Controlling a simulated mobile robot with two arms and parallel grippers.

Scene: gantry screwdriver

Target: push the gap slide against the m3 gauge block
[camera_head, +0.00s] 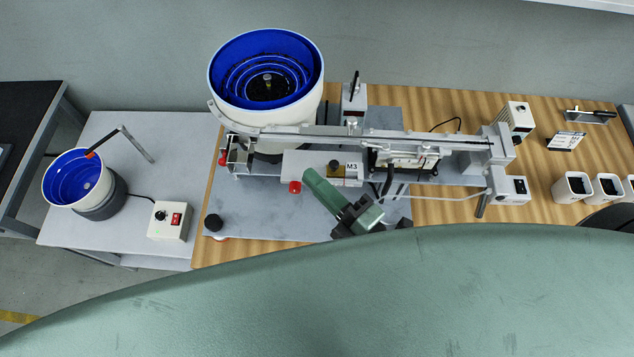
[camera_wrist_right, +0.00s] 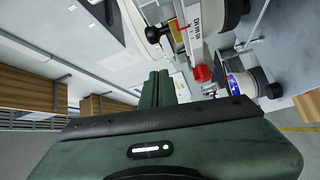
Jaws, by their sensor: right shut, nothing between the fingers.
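The M3 label (camera_head: 352,168) stands by a small brass-coloured block (camera_head: 337,173), likely the m3 gauge block, in the middle of the gantry station. A black knob (camera_head: 333,163) sits right beside this block. The knob (camera_wrist_right: 153,34) also shows at the top of the right wrist view. The gap slide is not clearly told apart from the pale plate (camera_head: 300,163) around it; any gap to the block is too small to judge. My right gripper (camera_head: 309,174), with green fingers, is shut and empty, front-left of the knob. Its closed fingers (camera_wrist_right: 160,82) show in the wrist view. My left gripper is out of view.
A red cap (camera_head: 295,187) is close to my right fingertips. The gantry rail (camera_head: 400,140) runs behind. A blue bowl feeder (camera_head: 265,75) stands back left. Cups (camera_head: 573,187) stand at the right. The grey plate (camera_head: 270,220) front-left is mostly clear.

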